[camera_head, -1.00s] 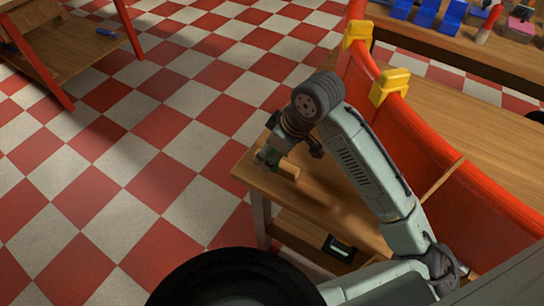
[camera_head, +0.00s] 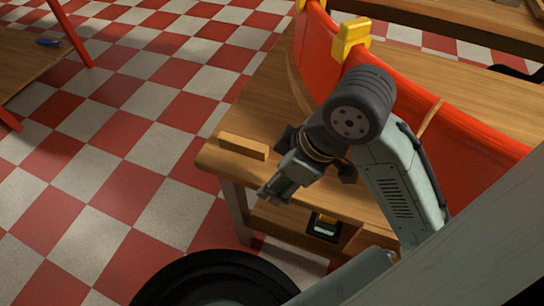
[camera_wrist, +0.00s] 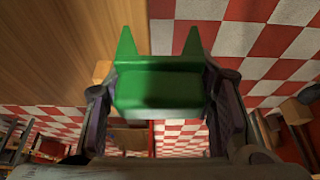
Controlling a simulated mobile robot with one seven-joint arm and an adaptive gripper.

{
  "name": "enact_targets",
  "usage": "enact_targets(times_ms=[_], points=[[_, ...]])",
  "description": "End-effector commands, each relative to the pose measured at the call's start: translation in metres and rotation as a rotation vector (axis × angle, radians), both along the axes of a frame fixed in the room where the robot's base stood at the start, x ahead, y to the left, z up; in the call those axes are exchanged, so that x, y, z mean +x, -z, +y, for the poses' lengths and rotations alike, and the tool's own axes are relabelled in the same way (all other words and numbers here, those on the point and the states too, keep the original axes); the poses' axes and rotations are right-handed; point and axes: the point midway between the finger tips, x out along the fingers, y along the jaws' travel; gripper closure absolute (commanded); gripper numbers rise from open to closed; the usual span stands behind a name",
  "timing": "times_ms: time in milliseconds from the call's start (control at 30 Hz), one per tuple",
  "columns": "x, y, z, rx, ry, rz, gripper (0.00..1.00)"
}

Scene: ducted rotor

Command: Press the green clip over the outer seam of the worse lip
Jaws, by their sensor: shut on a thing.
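The green clip (camera_wrist: 160,88) fills the middle of the wrist view, its two pointed prongs facing away from me. My gripper (camera_wrist: 160,105) is shut on it, one finger at each side. In the head view my gripper (camera_head: 276,188) points down to the left at the bench's front edge, and the clip is small and dark there. The red curved duct wall (camera_head: 465,118) stands on the bench behind my arm, apart from the gripper. A yellow clip (camera_head: 352,40) sits over its upper rim. My arm hides part of the wall, and I cannot tell which lip is worse.
A wooden block (camera_head: 243,147) lies on the wooden bench (camera_head: 262,105), left of my gripper. Another yellow clip (camera_head: 312,5) is at the top edge. A dark device (camera_head: 324,227) lies below the bench top. Checkered floor is open to the left.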

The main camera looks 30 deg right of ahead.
Motion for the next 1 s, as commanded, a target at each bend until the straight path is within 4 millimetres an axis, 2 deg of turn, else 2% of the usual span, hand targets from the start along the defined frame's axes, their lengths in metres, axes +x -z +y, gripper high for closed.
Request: enact_targets(times_ms=[800,1000], points=[[-0.002,-0.049,0.000,0.000,0.000,0.000,0.76],[-0.002,-0.050,0.000,0.001,0.000,0.001,0.76]])
